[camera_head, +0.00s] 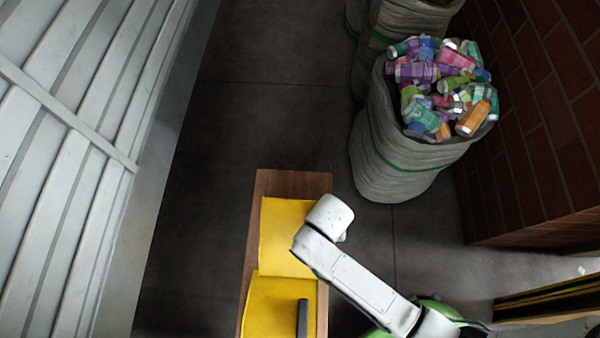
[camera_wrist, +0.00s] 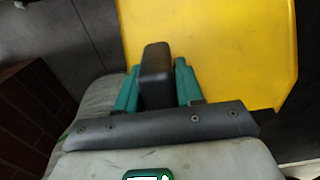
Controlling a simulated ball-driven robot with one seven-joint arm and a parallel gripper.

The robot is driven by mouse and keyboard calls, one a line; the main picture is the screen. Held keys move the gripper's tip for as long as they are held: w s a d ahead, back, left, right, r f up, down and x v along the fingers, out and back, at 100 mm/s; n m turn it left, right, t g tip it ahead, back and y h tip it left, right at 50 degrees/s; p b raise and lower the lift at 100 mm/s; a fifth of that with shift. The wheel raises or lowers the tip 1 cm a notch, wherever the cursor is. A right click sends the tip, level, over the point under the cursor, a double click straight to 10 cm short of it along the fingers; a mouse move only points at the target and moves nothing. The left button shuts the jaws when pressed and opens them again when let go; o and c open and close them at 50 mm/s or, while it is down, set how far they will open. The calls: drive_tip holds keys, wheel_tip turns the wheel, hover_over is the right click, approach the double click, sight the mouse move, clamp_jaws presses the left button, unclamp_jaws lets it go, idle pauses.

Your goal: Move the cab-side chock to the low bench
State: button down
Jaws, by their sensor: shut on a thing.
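A yellow chock (camera_head: 282,240) lies on or just above a brown wooden surface (camera_head: 292,182) in the head view, partly covered by my white wrist. It fills the top of the wrist view (camera_wrist: 225,45). Its dark grey handle (camera_wrist: 155,75) stands between the teal fingers of my gripper (camera_wrist: 157,68), which is shut on it. My fingers are hidden in the head view. A second yellow piece (camera_head: 270,300) with a dark upright handle (camera_head: 302,318) adjoins it below, cut by the frame edge. I cannot tell whether the held chock touches the wood.
A grey sack (camera_head: 385,165) full of colourful cans (camera_head: 445,85) stands at the upper right, with more sacks behind. A brick wall (camera_head: 540,130) runs along the right. A pale slatted panel (camera_head: 70,130) fills the left. Dark floor (camera_head: 260,100) beyond the wood is clear.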

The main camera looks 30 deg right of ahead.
sight(310, 202)
drive_tip(key=w+d+f, duration=0.1)
drive_tip(key=w, duration=0.1)
drive_tip(key=w+f+b, duration=0.1)
drive_tip(key=w, duration=0.2)
drive_tip(key=w+d+f, duration=0.1)
drive_tip(key=w, duration=0.1)
drive_tip(key=shift+w+d+f, duration=0.25)
drive_tip(key=shift+d, duration=0.1)
drive_tip(key=w+f, duration=0.1)
drive_tip(key=w+d+f+b, duration=0.1)
drive_tip(key=f, duration=0.1)
drive_tip(key=w+f+b, duration=0.1)
drive_tip(key=w, duration=0.1)
drive_tip(key=shift+d+f, duration=0.25)
drive_tip(key=shift+f, duration=0.1)
drive_tip(key=shift+w+d+f+b, duration=0.1)
drive_tip(key=shift+w+f+b, duration=0.15)
drive_tip(key=shift+f, duration=0.5)
drive_tip(key=shift+w+d+f+b, duration=0.1)
drive_tip(key=shift+f+b, duration=0.3)
drive_tip(key=shift+f, duration=0.3)
drive_tip(key=shift+w+f+b, duration=0.2)
drive_tip(key=shift+f+b, duration=0.1)
drive_tip(key=shift+f, duration=0.55)
drive_tip(key=c, duration=0.7)
unclamp_jaws()
